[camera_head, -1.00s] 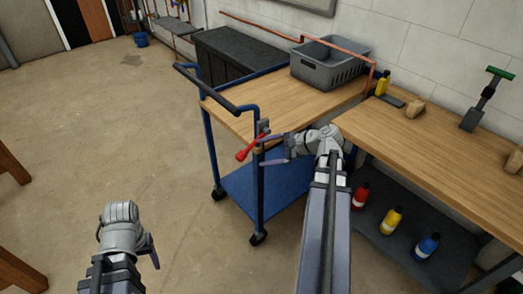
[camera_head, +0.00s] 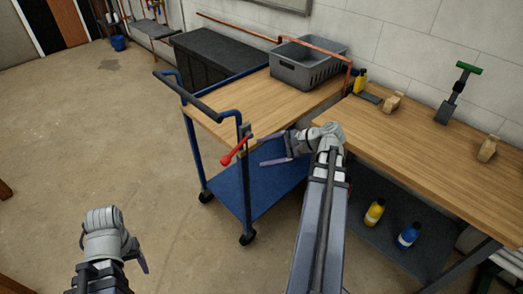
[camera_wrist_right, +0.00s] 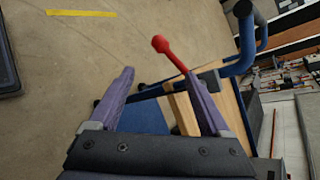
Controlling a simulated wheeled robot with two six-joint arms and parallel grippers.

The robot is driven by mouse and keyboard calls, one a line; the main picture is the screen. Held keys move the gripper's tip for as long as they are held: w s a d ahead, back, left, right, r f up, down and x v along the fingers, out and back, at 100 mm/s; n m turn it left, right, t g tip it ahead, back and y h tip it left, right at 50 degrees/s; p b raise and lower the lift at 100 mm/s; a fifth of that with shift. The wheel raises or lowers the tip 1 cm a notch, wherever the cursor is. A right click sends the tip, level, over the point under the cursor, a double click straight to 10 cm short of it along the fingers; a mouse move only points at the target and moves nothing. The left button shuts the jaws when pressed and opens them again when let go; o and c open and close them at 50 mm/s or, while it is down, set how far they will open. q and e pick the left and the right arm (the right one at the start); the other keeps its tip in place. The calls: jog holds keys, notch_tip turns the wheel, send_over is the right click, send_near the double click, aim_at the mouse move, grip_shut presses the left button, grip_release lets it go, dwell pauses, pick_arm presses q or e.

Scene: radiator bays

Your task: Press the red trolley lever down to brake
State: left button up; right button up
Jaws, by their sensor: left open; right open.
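The red trolley lever (camera_head: 234,152) is on the near corner post of the blue trolley (camera_head: 246,200), under the wooden top. In the head view it slopes down to the left, ending in a round knob. My right gripper (camera_head: 265,151) is open and empty, just right of the lever and apart from it in the head view. In the right wrist view the lever (camera_wrist_right: 170,52) shows beyond the open fingers (camera_wrist_right: 159,73), its lower end partly behind the right-hand finger. My left gripper (camera_head: 113,245) is open over the floor at lower left, far from the trolley.
A grey crate (camera_head: 307,63) stands at the trolley's far end. A wooden workbench (camera_head: 420,145) adjoins on the right, with wooden blocks and a green-handled tool (camera_head: 455,95). Yellow (camera_head: 374,212) and blue (camera_head: 408,236) bottles stand below. Floor left of the trolley is clear.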

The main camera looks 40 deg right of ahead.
jog(key=shift+p+v, duration=0.3)
jog(key=shift+v, duration=0.5)
jog(key=s+a+f+n+g+h+p, duration=0.1)
jog(key=a+n+g+h, duration=0.3)
jog(key=a+n, duration=0.8)
jog(key=s+a+f+n+g+h+p, duration=0.1)
jog(key=a+f+n+g+h+p, duration=0.3)
jog(key=a+n, duration=0.8)
jog(key=shift+s+a+f+g, duration=0.25)
jog(key=shift+a+g, duration=0.65)
jog(key=shift+a, duration=6.4)
jog(key=shift+s+r, duration=0.1)
